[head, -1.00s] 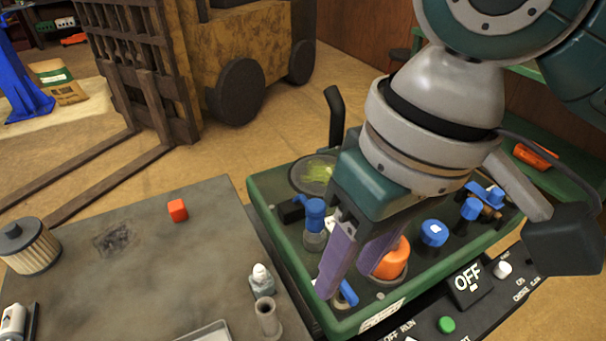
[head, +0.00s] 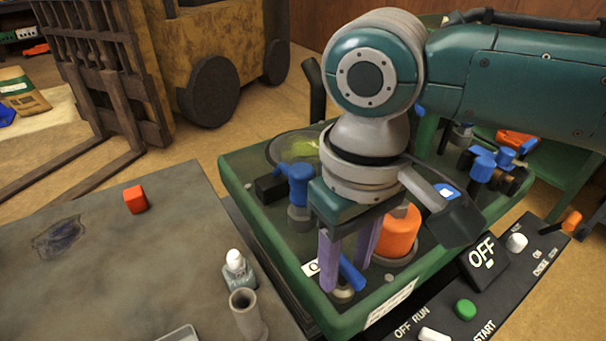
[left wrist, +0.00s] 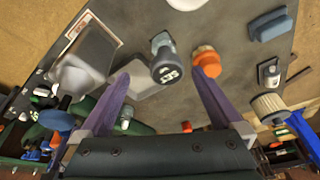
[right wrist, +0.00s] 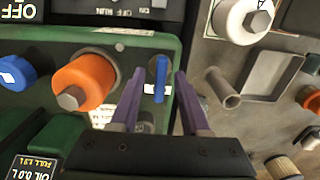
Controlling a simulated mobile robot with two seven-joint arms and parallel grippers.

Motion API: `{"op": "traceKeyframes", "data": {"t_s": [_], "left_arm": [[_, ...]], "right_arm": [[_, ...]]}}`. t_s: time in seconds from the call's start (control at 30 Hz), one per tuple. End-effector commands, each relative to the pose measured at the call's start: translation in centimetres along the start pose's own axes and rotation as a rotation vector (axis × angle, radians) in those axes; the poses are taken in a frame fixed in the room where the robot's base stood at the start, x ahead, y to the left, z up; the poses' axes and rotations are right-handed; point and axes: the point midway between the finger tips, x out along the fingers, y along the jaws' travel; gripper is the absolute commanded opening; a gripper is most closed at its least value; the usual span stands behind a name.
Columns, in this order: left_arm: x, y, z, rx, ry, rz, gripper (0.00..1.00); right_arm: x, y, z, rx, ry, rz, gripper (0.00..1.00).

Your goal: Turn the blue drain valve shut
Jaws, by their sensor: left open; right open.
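The blue drain valve handle (head: 352,273) is a small flat lever at the front of the green-edged engine deck, over a round metal fitting (head: 343,293). My right gripper (head: 345,276) points down there with its purple fingers apart, one on each side of the lever. In the right wrist view the blue lever (right wrist: 160,78) stands between the open fingertips (right wrist: 159,76), with a gap seen on both sides. Its contact with the fingers cannot be told. My left gripper (left wrist: 160,80) is open and empty over a grey table; it is outside the head view.
An orange cylinder (head: 398,233) stands close right of the right fingers, and a blue-capped fitting (head: 299,188) close left. A control panel (head: 487,262) runs along the front right. A small bottle (head: 238,270) and a grey tube (head: 247,312) stand on the table beside the deck.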

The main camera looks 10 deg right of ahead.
Motion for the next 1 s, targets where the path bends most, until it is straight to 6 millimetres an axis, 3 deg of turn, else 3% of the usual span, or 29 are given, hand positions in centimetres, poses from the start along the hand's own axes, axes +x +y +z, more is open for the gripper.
{"op": "traceKeyframes", "data": {"t_s": [0.37, 0.77, 1.0], "left_arm": [[0.21, -0.2, 0.14, 0.008, -0.002, -0.006, 1.0], [0.22, -0.18, 0.15, 0.007, -0.002, -0.005, 1.0], [0.22, -0.04, 0.13, 0.002, -0.002, -0.001, 1.0]], "right_arm": [[0.9, -0.02, -0.02, 0.0, 0.001, 0.0, 0.46], [0.87, -0.01, -0.02, 0.0, 0.001, 0.0, 0.02], [0.86, 0.0, -0.02, 0.0, 0.001, 0.0, 0.0]]}}
